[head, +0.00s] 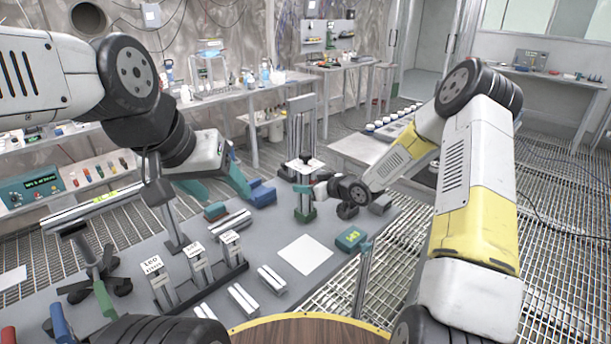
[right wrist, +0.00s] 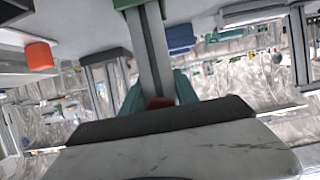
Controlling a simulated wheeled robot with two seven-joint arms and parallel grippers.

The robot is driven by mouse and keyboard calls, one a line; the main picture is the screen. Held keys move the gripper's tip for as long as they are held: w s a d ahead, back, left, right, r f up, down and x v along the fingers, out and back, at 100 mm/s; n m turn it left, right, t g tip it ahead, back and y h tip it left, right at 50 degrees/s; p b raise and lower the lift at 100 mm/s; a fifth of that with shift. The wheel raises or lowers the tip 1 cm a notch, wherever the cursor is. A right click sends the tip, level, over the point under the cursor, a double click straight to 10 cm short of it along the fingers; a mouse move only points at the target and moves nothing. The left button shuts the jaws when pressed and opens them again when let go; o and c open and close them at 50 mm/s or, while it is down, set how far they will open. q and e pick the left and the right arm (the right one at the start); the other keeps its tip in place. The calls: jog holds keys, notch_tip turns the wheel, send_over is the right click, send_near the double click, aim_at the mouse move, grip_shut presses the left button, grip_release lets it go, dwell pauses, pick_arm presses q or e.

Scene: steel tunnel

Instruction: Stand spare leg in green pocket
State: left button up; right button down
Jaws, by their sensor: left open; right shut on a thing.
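The spare leg (head: 304,201), a grey metal post, stands upright at the middle of the table. Its lower end meets the green pocket (head: 305,215); how deep it sits I cannot tell. My right gripper (head: 306,184) is around the post above the pocket. In the right wrist view the leg (right wrist: 157,50) runs from between the teal fingers to the green pocket (right wrist: 134,3) at the top edge. My right gripper (right wrist: 158,97) is shut on the leg. My left gripper (head: 214,184) is open and empty, above the table at left.
Several labelled legs (head: 197,262) stand in a dark rack at front left. A blue block (head: 262,194) lies left of the pocket. A white sheet (head: 305,255) and a green box (head: 350,239) lie in front. A tall metal post (head: 299,125) rises behind.

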jog(key=shift+f, duration=0.65)
dwell(0.4)
jog(key=c, duration=0.8)
grip_release()
jog(key=shift+c, duration=0.2)
